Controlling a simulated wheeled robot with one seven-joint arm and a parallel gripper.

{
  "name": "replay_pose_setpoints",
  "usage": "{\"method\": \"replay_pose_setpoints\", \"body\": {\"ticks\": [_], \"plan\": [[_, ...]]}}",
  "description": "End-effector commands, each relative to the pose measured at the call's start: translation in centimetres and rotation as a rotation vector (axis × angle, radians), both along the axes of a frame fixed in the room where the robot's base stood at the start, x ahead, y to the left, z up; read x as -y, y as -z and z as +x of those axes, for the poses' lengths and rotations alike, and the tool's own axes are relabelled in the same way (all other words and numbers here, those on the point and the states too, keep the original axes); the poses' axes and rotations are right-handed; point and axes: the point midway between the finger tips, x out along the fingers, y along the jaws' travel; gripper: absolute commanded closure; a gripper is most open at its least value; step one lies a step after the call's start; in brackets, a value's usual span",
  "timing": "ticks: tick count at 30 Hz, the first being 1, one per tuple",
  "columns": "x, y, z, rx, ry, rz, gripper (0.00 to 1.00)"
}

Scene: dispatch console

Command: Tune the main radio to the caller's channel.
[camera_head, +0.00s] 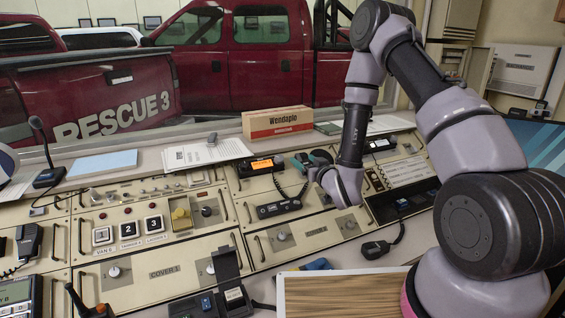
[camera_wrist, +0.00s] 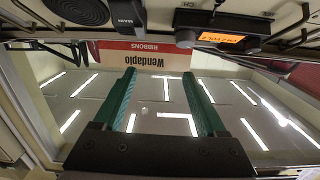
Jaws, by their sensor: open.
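A radio with a lit orange display (camera_head: 262,165) sits in the console, left of my gripper (camera_head: 307,160). In the wrist view its orange display (camera_wrist: 222,39) is at the top right, with text too small to read surely. A dark round knob (camera_wrist: 186,38) is beside the display. My gripper's two teal fingers (camera_wrist: 160,80) are apart with nothing between them, and the radio is beyond their tips. A tag reading MAIN (camera_wrist: 126,14) shows beside a round speaker grille (camera_wrist: 75,10). Which radio this tag belongs to is unclear.
A Wendaplo box (camera_head: 277,123) stands on the ledge behind the radio. A handset (camera_head: 279,207) with a coiled cord lies in front of it. Metal handles stick up from the panels. Papers (camera_head: 205,152) lie on the ledge, and a wooden board (camera_head: 345,295) is at the front.

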Motion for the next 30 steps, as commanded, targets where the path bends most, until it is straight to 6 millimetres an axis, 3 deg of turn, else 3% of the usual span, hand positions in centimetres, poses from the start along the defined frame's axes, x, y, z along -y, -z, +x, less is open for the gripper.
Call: {"method": "replay_pose_setpoints", "body": {"ticks": [3, 10, 24, 30], "plan": [[-1.3, 2.2, -1.7, 0.031, -0.045, -0.005, 0.26], [-2.6, 3.3, -2.5, 0.063, -0.084, -0.007, 0.26], [-6.2, 3.1, 4.6, 0.067, -0.085, -0.008, 0.26], [-7.0, 3.2, 6.4, 0.064, -0.084, -0.008, 0.26]]}}
